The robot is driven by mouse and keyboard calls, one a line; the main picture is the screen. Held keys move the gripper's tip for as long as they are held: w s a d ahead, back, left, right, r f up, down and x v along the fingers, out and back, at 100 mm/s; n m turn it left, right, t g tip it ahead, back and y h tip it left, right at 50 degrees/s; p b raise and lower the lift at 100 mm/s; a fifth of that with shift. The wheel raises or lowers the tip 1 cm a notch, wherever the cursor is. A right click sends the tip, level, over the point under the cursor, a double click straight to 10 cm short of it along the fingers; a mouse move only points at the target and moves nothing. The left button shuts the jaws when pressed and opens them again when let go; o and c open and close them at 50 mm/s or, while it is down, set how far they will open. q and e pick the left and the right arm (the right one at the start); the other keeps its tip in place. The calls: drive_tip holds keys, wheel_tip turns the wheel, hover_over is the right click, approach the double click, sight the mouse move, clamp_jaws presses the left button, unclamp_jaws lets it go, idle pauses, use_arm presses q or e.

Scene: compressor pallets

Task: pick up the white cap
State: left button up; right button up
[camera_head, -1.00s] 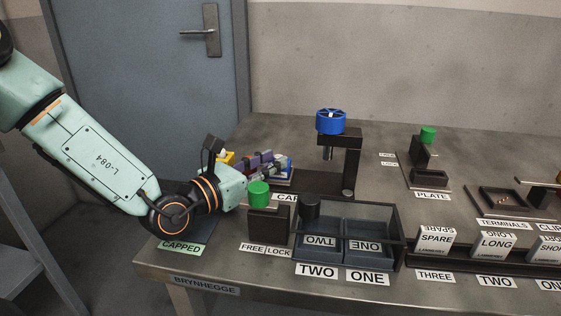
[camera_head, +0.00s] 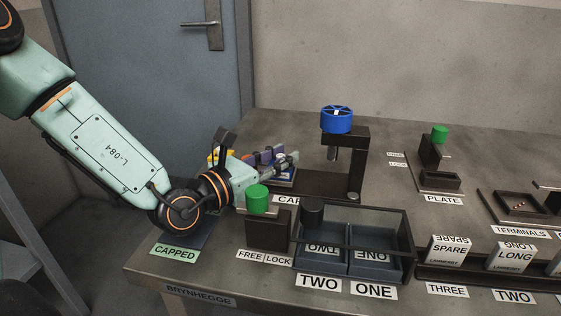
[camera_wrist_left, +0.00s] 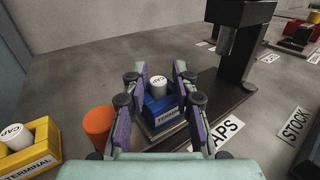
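A white cap (camera_wrist_left: 158,82) sits upright on a blue block labelled TERMINAL (camera_wrist_left: 164,118) in the left wrist view. My left gripper (camera_wrist_left: 157,74) is open, with one purple-padded finger on each side of the cap and gaps between. In the head view my left gripper (camera_head: 280,162) is over the blue block, and the white cap cannot be made out there. A second white cap (camera_wrist_left: 15,135) sits on a yellow block (camera_wrist_left: 30,152) at the lower left of the wrist view. My right gripper is not in view.
An orange cylinder (camera_wrist_left: 98,122) stands left of the gripper. A dark press-like stand (camera_head: 357,165) with a blue handwheel (camera_head: 337,120) rises behind and right. A green-topped post (camera_head: 257,199) and a two-compartment dark bin (camera_head: 350,270) stand in front.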

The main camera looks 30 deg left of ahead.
use_arm(q)
drive_tip(key=shift+c, duration=2.2)
